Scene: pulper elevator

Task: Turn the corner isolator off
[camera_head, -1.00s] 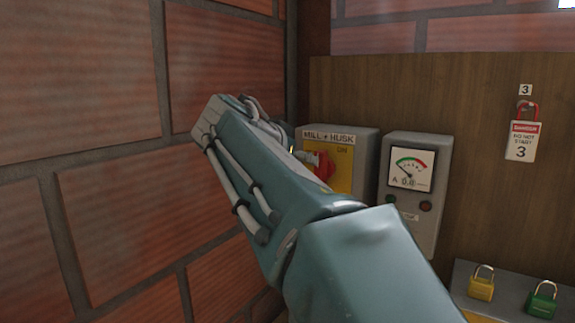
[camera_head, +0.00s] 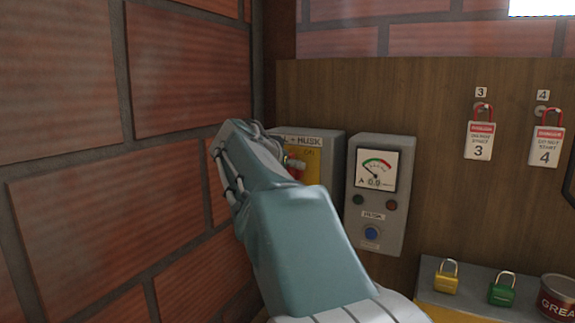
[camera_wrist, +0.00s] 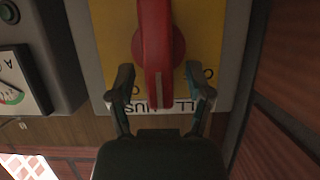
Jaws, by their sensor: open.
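The corner isolator is a grey box (camera_head: 333,160) with a yellow plate (camera_head: 312,168), a red rotary handle (camera_head: 295,168) and a label ending in "HUSK". My arm partly covers it in the head view. In the wrist view, which is upside down, the red handle (camera_wrist: 153,40) stands lengthwise in the picture on the yellow plate (camera_wrist: 108,30). My gripper (camera_wrist: 160,72) is open, with one finger on each side of the handle's near end. Gaps show on both sides; I cannot tell the depth between fingers and handle. The head view hides my gripper behind my arm.
A brick wall (camera_head: 130,190) stands close on the left. A grey meter box (camera_head: 408,175) with a blue button (camera_head: 371,233) is right of the isolator. Tags 3 (camera_head: 480,140) and 4 (camera_head: 546,145) hang farther right. A yellow padlock (camera_head: 446,280), green padlock (camera_head: 502,292) and can (camera_head: 556,300) sit below.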

